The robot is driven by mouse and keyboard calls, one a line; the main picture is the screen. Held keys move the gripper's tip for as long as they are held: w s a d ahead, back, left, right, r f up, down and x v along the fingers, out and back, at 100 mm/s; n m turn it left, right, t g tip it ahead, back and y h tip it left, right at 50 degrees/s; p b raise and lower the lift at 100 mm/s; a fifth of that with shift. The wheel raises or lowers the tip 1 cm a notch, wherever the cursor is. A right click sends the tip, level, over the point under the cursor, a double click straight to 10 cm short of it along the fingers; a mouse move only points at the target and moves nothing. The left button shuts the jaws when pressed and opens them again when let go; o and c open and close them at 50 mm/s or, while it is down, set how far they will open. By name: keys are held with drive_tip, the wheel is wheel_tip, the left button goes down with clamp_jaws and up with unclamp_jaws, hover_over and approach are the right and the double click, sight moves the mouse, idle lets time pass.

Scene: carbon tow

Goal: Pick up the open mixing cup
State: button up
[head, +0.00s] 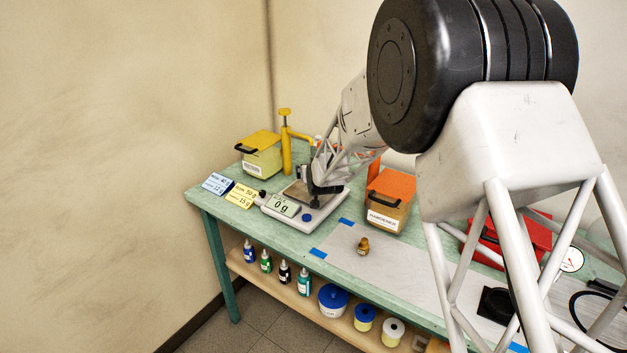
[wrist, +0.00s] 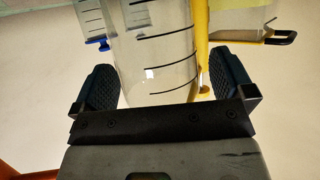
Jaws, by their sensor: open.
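A clear mixing cup (wrist: 150,55) with black graduation lines stands in the wrist view, in the space between my two fingers. My gripper (wrist: 163,85) is open, with one dark ribbed pad to each side of the cup. A gap shows at the left pad; at the right pad a yellow post is seen beside the cup. In the head view my gripper (head: 322,188) is low over the digital scale (head: 305,208), which reads 0 g. The cup cannot be made out there, behind my arm.
A yellow pump (head: 286,150) and a yellow-lidded box (head: 262,155) stand behind the scale. An orange-lidded hardener box (head: 388,202) is to its right. A second graduated clear vessel (wrist: 92,20) shows behind the cup.

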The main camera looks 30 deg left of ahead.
drive_tip(key=shift+w+a, duration=0.1)
drive_tip(key=shift+c, duration=0.2)
idle(0.4)
drive_tip(key=c, duration=0.9)
drive_tip(key=shift+r, duration=0.85)
drive_tip(key=f+v, duration=0.1)
drive_tip(key=v, duration=0.4)
drive_tip(key=f+v, duration=0.1)
drive_tip(key=v, duration=0.4)
drive_tip(key=s+f+v, duration=0.1)
drive_tip(key=v, duration=0.5)
drive_tip(key=shift+d+f, duration=0.1)
drive_tip(key=shift+d, duration=0.25)
